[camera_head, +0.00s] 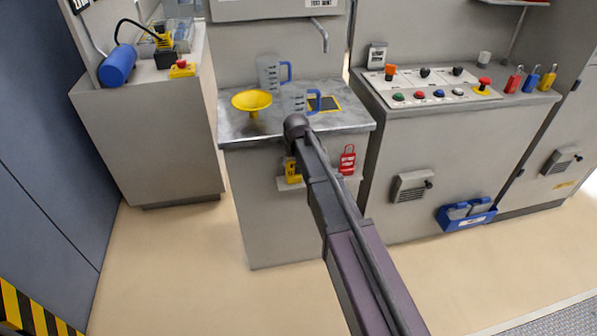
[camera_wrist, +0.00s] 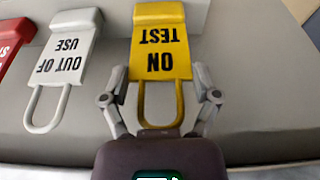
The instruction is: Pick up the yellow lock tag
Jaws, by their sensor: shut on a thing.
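The yellow lock tag (camera_wrist: 160,45) reads "ON TEST" and appears upside down in the wrist view, its loop toward me. My gripper (camera_wrist: 161,80) has one finger on each side of the tag's lower body and is shut on it. The tag still lies against the grey ledge surface. In the head view the yellow tag (camera_head: 292,172) shows just left of my arm at the front of the sink cabinet, partly covered. My fingers are hidden there behind my arm.
A white "OUT OF USE" tag (camera_wrist: 64,58) lies close to the left of the yellow one, with a red tag (camera_wrist: 12,42) beyond it. A control panel (camera_head: 430,88) stands to the right.

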